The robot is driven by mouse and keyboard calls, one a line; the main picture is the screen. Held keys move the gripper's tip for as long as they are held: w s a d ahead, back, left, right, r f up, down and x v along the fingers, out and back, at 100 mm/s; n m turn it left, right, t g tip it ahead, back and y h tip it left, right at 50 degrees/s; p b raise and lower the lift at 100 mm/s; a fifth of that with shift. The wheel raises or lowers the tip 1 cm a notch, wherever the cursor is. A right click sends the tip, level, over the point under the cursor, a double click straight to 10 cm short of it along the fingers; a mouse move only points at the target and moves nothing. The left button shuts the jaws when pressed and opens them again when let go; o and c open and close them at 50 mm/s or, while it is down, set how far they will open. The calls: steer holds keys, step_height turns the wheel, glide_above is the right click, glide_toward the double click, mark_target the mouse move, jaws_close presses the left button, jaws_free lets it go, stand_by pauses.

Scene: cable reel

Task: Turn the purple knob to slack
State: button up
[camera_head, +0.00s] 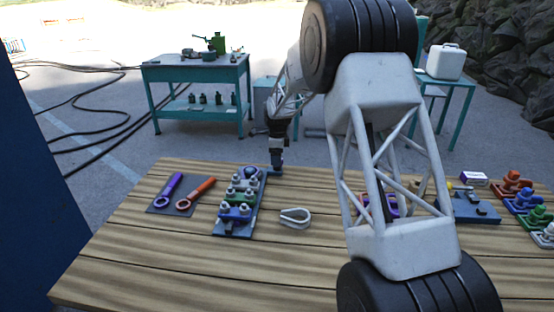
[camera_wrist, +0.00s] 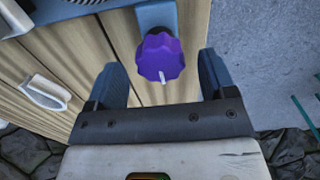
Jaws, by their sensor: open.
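The purple knob (camera_wrist: 160,57) has a scalloped edge and sits on the end of a blue-grey plate (camera_wrist: 155,14). A short white mark on it points to the bottom of the wrist view. My gripper (camera_wrist: 162,80) is open, with one dark finger on each side of the knob and visible gaps between. The fingers do not appear to touch it. No slack marking is legible.
The plate carries several clamps (camera_head: 240,198) in a row. Two wrenches (camera_head: 183,194) lie on a dark mat to the left. A pale metal loop (camera_head: 295,217) lies right of the plate. Red, blue and green clamps (camera_head: 520,196) stand at the right. The front of the wooden table (camera_head: 190,270) is clear.

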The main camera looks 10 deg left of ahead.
steer(key=shift+f, duration=0.7)
steer(key=c, duration=0.9)
